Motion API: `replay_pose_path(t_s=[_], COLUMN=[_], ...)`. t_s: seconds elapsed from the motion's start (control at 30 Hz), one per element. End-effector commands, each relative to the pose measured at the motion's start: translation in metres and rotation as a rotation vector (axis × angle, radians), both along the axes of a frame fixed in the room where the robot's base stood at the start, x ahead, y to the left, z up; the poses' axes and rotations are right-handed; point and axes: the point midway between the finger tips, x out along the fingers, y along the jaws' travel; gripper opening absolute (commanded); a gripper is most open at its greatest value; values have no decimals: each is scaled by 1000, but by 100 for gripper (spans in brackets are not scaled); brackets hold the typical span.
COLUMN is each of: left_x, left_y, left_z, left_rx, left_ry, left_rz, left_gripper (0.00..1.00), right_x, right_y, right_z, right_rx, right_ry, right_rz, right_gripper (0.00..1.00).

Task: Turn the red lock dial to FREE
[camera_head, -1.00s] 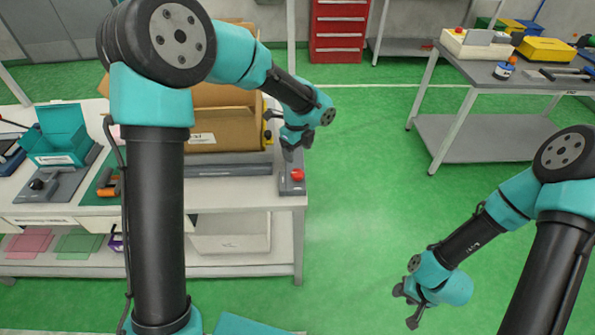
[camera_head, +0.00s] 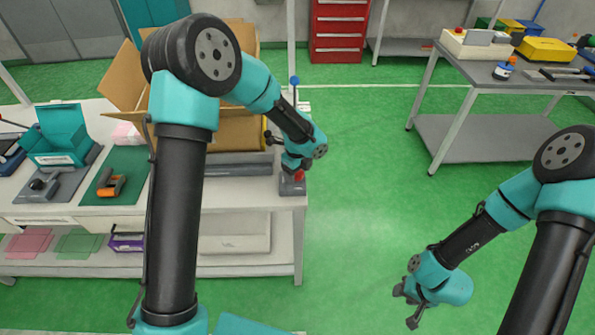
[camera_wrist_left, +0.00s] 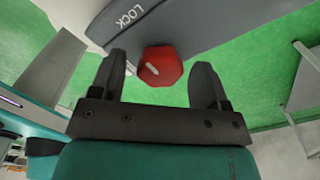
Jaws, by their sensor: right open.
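The red lock dial (camera_head: 298,176) sits on a grey plate (camera_head: 292,187) at the right front corner of the white bench. In the left wrist view the dial (camera_wrist_left: 161,66) is a red knob with a short white mark, and the word LOCK is printed on the grey plate (camera_wrist_left: 170,22) beside it. My left gripper (camera_head: 296,168) is just over the dial. Its two fingers (camera_wrist_left: 160,82) are open, one on each side of the dial, with gaps visible. The word FREE is not visible. My right gripper (camera_head: 408,303) is open and empty over the green floor.
An open cardboard box (camera_head: 236,125) stands behind my left arm on the bench. A blue-topped lever (camera_head: 294,82) rises behind the dial. A teal box (camera_head: 60,140) and an orange-handled tool (camera_head: 110,186) lie further left. Open floor lies right of the bench.

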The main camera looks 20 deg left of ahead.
Motion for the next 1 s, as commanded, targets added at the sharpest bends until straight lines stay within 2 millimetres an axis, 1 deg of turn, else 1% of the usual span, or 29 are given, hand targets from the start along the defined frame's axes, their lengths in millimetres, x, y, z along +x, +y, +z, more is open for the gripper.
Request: replay_pose_path(t_s=[0.03,0.07,0.5,0.77,1.0], left_x=[0,0,0,0,0], left_y=[0,0,0,0,0], left_z=[0,0,0,1,1], left_rx=[0,0,0,0,0], left_ry=[0,0,0,0,0], left_rz=[0,0,0,17,96], left_gripper=[65,62,20,20,20], right_x=[0,0,0,0,0], right_y=[0,0,0,0,0], right_z=[0,0,0,0,0], right_rx=[0,0,0,0,0], right_ry=[0,0,0,0,0], right_rz=[0,0,0,0,0], right_gripper=[43,43,43,43,43])
